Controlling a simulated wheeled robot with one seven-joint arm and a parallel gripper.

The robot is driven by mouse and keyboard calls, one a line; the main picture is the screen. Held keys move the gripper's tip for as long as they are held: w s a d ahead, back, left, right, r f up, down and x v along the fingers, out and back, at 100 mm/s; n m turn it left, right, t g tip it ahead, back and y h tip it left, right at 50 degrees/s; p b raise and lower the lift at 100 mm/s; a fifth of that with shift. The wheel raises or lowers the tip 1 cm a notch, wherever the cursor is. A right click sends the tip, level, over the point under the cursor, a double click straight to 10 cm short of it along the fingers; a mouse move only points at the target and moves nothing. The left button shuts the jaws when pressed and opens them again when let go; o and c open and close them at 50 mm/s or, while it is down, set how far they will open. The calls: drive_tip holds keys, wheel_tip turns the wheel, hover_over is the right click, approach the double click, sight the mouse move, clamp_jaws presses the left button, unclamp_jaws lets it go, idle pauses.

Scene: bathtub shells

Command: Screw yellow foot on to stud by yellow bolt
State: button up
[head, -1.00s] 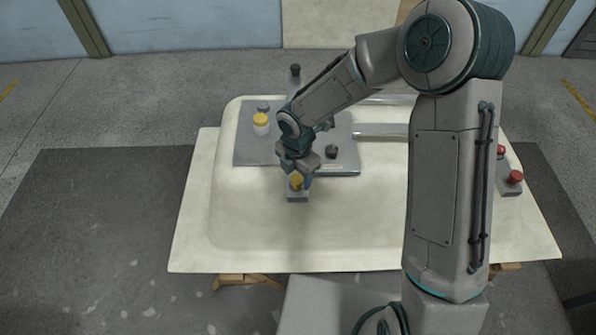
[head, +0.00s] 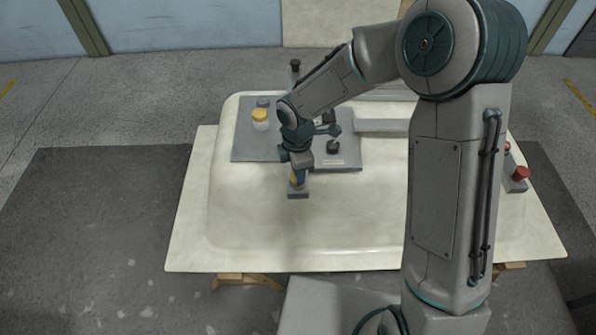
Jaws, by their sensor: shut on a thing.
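My gripper (head: 298,180) points down at the small grey block (head: 298,194) at the front of the grey plate. It is shut on a yellow piece (head: 293,180), which I take to be the yellow foot. The piece is mostly hidden by the fingers, just above or on the block. The stud and the yellow bolt cannot be made out there. I cannot tell whether the foot is on a thread.
The pale tub shell (head: 250,235) has free room in front. A red-topped grey block (head: 520,175) stands at the right. A bar (head: 380,126) runs to the right.

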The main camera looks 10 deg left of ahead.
drive_tip(key=m+b, duration=0.2)
drive_tip(key=m, duration=0.2)
drive_tip(key=shift+f, duration=0.1)
drive_tip(key=o, duration=1.1)
wheel_tip(320, 180, up, 14)
drive_tip(key=shift+r, duration=0.1)
